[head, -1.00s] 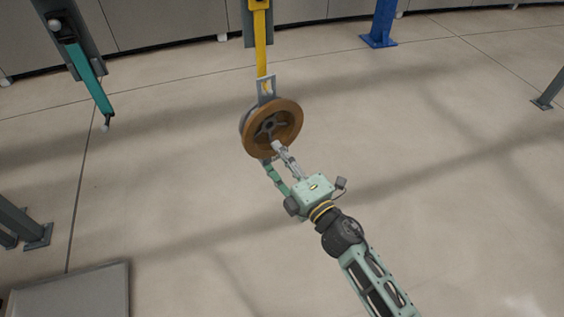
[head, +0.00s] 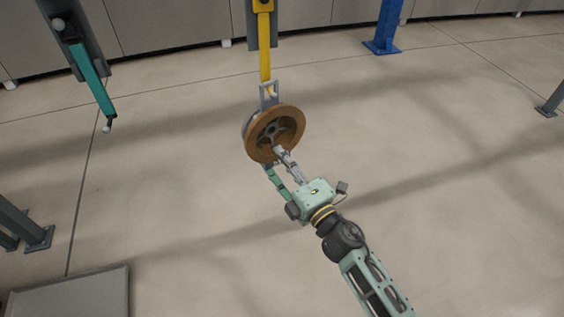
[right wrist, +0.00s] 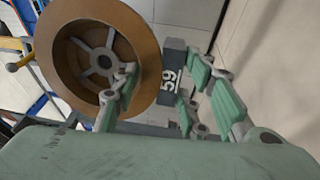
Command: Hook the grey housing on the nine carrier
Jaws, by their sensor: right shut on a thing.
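The held part is a round housing with a brown rim (head: 259,146) and a grey spoked hub; its grey body shows behind the rim. In the right wrist view its brown rim (right wrist: 143,50) is at left, beside a dark grey block marked 59 (right wrist: 172,78). My right gripper (head: 273,157) is shut on its lower edge, one finger on the front face, one behind. A grey slotted bracket (head: 263,99) stands on top. The yellow carrier (head: 264,45) ends at this bracket; its pale hook tip overlaps the slot. I cannot tell whether it passes through. No nine is legible. My left gripper is not in view.
A teal carrier (head: 92,80) with a pale ball tip hangs at the left. A blue post (head: 385,28) stands at the back right, and grey posts stand at both sides. A grey box (head: 70,295) is at lower left. The floor between is clear.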

